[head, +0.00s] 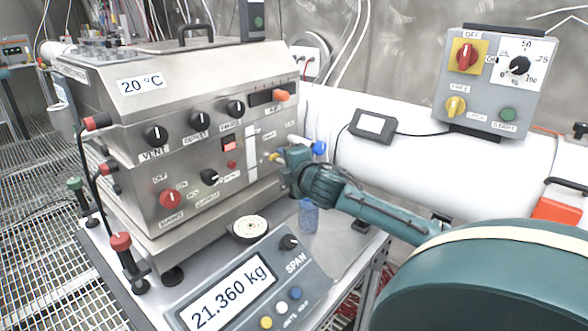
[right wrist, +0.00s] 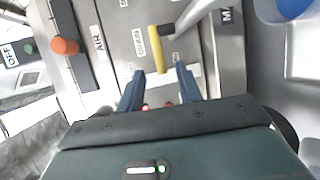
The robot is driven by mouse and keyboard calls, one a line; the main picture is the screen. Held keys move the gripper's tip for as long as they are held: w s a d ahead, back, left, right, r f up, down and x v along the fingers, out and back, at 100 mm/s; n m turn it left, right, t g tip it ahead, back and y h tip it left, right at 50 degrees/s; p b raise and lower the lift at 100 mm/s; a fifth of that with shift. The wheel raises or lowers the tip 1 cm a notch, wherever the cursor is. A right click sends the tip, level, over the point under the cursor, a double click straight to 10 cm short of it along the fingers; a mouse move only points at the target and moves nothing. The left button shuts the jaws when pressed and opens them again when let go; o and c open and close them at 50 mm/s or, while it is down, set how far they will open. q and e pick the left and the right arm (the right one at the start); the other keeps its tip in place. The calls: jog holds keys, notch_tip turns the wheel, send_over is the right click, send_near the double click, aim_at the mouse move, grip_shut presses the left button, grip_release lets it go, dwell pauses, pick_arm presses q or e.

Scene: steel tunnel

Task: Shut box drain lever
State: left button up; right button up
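A yellow lever (right wrist: 157,48) sits on the steel box's front, beside a small label too blurred to read; its yellow tip (head: 272,156) also shows in the head view. My right gripper (right wrist: 159,74) is open, with its two blue fingers apart and the lever's free end at the gap between the fingertips. I cannot tell whether either finger touches it. In the head view my right gripper (head: 280,160) is at the right end of the box front and hides most of the lever. My left gripper is not in view.
The steel box (head: 200,85) carries several black knobs and a red knob (head: 171,198). An orange knob (right wrist: 65,46) is left of the lever in the wrist view. A blue knob (head: 319,148) is close to my right gripper. A scale display (head: 232,292) stands in front.

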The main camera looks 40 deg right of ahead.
jog(key=v, duration=0.5)
jog(key=shift+r, duration=0.1)
dwell(0.6)
